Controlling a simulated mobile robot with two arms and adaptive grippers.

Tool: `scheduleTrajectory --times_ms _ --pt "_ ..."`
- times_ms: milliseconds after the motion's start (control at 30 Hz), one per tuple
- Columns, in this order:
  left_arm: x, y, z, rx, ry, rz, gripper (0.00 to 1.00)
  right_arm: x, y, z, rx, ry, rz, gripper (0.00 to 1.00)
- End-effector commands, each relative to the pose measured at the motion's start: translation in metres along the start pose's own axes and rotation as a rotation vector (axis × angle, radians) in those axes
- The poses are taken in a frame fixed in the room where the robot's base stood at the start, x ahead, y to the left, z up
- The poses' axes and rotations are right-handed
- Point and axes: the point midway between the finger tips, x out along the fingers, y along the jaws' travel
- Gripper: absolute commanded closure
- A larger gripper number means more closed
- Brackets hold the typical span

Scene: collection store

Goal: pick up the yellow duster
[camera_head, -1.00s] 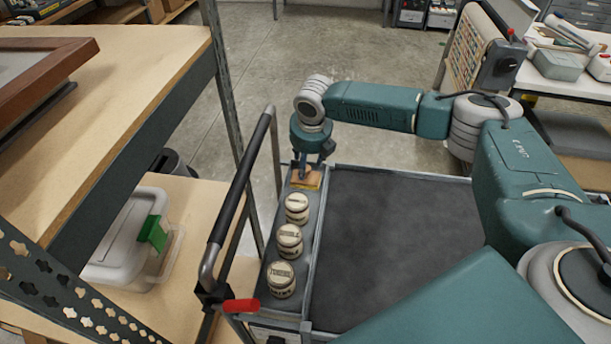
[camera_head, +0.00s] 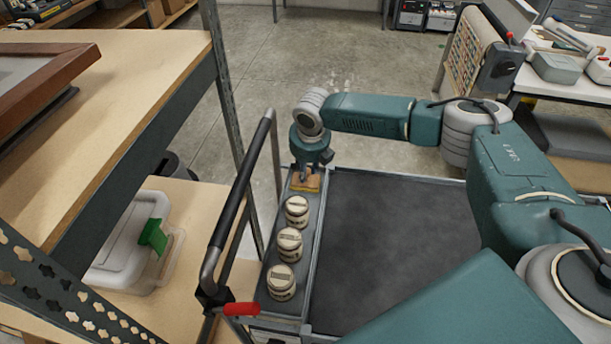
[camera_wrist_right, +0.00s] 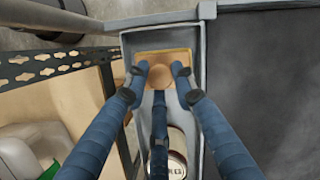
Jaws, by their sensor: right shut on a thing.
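The yellow duster (camera_head: 311,184), a small block with a wooden top and yellow edge, sits in the far end of the narrow grey tray along the cart's left side. My right gripper (camera_head: 304,172) reaches down onto it from above. In the right wrist view, the fingers of the right gripper (camera_wrist_right: 161,72) are shut around the round wooden knob of the duster (camera_wrist_right: 161,54). The duster appears to be still within the tray; a gap under it cannot be told. My left gripper is not in view.
Three round labelled tins (camera_head: 289,241) stand in a row in the same tray, nearer me. The dark cart top (camera_head: 390,250) is bare. A black handle (camera_head: 240,185) and a shelf upright (camera_head: 226,85) rise at left. A lidded plastic box (camera_head: 130,235) stands on the shelf.

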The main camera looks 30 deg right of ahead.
Motion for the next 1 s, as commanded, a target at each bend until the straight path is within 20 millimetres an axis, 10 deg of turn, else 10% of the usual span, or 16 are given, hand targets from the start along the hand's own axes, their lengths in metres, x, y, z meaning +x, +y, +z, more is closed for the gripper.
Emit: scheduleTrajectory --times_ms 333,1000 --pt "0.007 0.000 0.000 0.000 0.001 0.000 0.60 -0.030 0.001 0.010 0.000 -0.005 0.003 1.00" --pt "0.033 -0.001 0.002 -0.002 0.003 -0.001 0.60 -0.180 0.001 0.051 0.000 -0.003 0.002 1.00"
